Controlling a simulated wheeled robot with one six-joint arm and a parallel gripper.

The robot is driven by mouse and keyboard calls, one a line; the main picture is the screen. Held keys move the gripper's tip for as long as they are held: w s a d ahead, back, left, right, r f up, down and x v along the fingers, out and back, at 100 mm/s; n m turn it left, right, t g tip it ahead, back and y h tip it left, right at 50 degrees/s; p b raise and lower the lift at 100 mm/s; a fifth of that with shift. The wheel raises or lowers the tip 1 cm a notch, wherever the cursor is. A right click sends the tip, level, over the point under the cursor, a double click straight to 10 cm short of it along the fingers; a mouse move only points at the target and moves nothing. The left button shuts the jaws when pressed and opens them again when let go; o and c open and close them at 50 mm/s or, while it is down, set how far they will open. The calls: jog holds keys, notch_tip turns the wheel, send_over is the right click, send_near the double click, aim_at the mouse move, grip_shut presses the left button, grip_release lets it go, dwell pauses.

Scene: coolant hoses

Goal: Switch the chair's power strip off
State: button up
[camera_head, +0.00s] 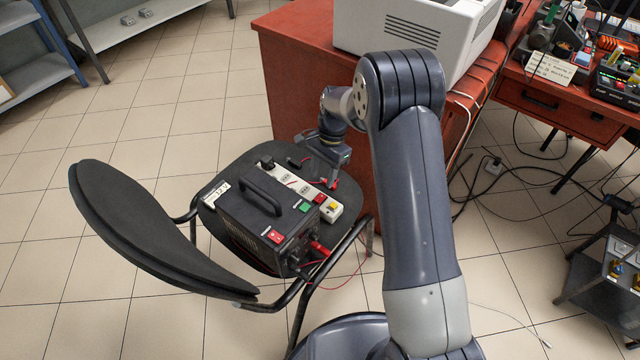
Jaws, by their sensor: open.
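A white power strip (291,181) lies on the seat of a black chair (135,220). A black plug sits in its far left end. A red switch (320,199) and a yellow button (333,207) are near its near right end. My gripper (319,172) is open and hangs just above and behind the strip, near its middle. Its fingers are small in the picture, and I cannot tell whether they touch anything. Whether the switch is on or off cannot be made out.
A black box with a handle (262,193) stands on the seat beside the strip, with red and green switches and red cables. A red cabinet (300,85) with a white machine (400,30) stands behind. Cables lie on the floor at right; floor at left is free.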

aim_at(317, 200)
jog(key=shift+v, duration=1.75)
jog(key=b+x, duration=0.2)
jog(key=x, duration=0.8)
jog(key=shift+s+f, duration=0.1)
jog(key=shift+f, duration=0.3)
jog(key=shift+s+a+f, duration=0.1)
jog(key=shift+a+f, duration=0.05)
jog(key=shift+f, duration=0.05)
jog(key=shift+s+a+t+h+b, duration=0.1)
jog(key=shift+s+t+h+b, duration=0.05)
jog(key=shift+t+h+b, duration=0.65)
jog(key=shift+r, duration=0.1)
jog(key=shift+r, duration=0.1)
